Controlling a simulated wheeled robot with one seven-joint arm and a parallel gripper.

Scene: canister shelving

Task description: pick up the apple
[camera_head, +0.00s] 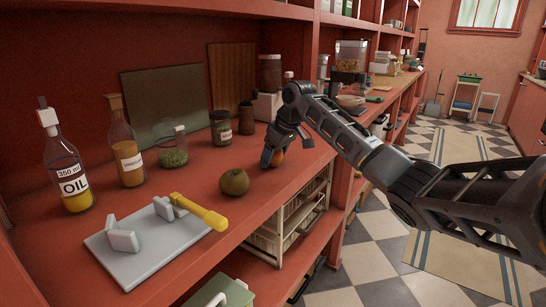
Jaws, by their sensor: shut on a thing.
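The apple (279,155) shows as a small orange-red round patch, mostly hidden by my gripper's fingers. My gripper (272,157) points down at the front part of the red shelf (205,200) and is shut on the apple. The apple is at or just above the shelf surface; I cannot tell whether it touches it. A brownish-green round fruit (234,182) sits on the shelf to the left of my gripper, apart from it.
A grey tray (140,262) with white blocks and a yellow-handled tool (200,212) lies at the front left. Behind stand an oil bottle (70,170), another bottle (125,150), jars (221,128) and boards (165,105).

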